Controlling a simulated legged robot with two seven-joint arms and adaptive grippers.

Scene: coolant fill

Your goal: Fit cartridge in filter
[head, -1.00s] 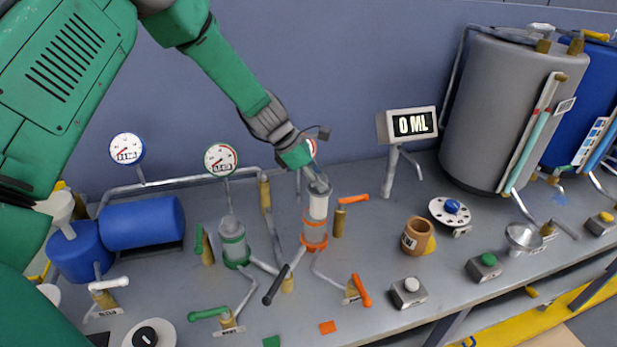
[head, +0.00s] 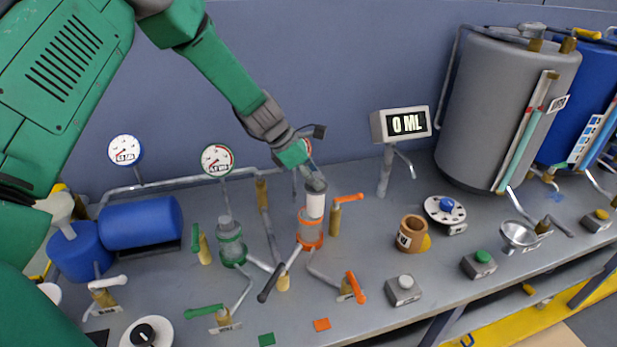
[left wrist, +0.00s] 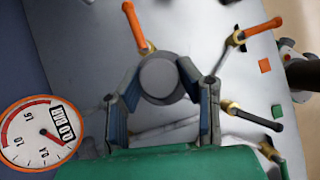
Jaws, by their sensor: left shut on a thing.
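My left gripper (head: 314,183) is shut on a white cartridge (head: 316,205) and holds it roughly upright. The cartridge is directly over the orange-ringed filter housing (head: 310,233), its lower end at the housing's mouth. I cannot tell whether it is inside the rim. In the left wrist view the cartridge's round grey top (left wrist: 162,78) sits between the two fingers of the left gripper (left wrist: 163,100); it hides the housing below. A second, green-ringed filter housing (head: 231,243) stands to the left. My right gripper is not in view.
An orange valve handle (head: 348,197) is close right of the housing; another orange handle (head: 356,287) and a black handle (head: 270,284) are in front. A gauge (head: 217,160) and pipe run behind.

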